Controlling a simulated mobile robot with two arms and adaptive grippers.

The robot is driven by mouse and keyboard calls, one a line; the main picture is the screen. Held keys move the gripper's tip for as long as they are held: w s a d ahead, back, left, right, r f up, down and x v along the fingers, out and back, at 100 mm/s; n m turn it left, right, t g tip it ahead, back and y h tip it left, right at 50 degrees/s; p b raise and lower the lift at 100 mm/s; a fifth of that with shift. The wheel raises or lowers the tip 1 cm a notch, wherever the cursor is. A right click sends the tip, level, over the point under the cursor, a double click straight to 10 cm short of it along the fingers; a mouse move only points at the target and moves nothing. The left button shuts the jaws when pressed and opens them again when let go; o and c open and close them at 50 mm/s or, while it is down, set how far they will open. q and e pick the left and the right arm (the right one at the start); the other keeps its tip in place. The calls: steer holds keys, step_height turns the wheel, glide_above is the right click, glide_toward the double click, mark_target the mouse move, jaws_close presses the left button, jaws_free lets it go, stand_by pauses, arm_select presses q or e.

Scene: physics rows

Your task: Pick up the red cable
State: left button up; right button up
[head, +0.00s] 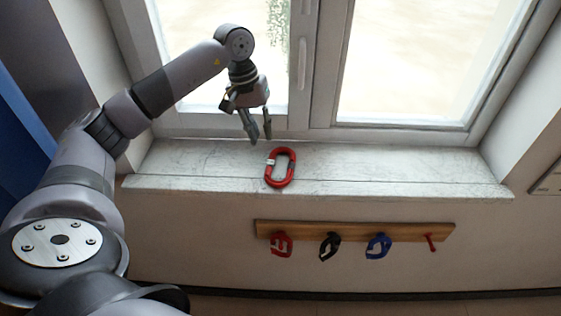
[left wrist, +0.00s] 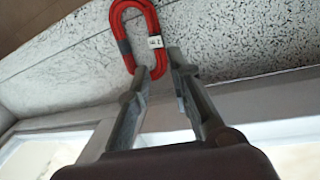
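The red cable (head: 292,167) is a coiled oblong loop with a white tag and a dark band. It lies on the window sill (head: 400,170), near its middle. My left gripper (head: 261,139) is above the sill just behind the cable, fingers pointing down. In the left wrist view, the cable (left wrist: 118,25) shows beyond the fingertips of the left gripper (left wrist: 158,62). The fingers are apart with nothing held between them; whether a fingertip touches the cable I cannot tell. My right gripper is not in view.
A window frame (head: 315,70) rises behind the sill. Below the sill, a wooden rail (head: 355,231) carries a red item (head: 281,246), a black item (head: 329,247), a blue item (head: 378,246) and a bare-looking red peg (head: 431,242). The sill's right half is clear.

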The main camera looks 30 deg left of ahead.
mark_target(270, 161)
arm_select(q)
steer(key=f, duration=0.3)
steer(key=shift+w+d+p, duration=0.1)
steer(key=shift+d+p, duration=0.25)
steer(key=shift+d+f+p, duration=0.2)
steer(key=shift+f+p, duration=0.3)
steer(key=shift+f, duration=0.05)
steer(key=f+p, duration=0.2)
steer(key=f, duration=0.1)
steer(key=shift+d+f, duration=0.2)
steer(key=shift+d, duration=0.2)
steer(key=shift+w+f, duration=0.1)
steer(key=shift+f, duration=0.35)
steer(key=shift+c, duration=0.2)
jaws_close()
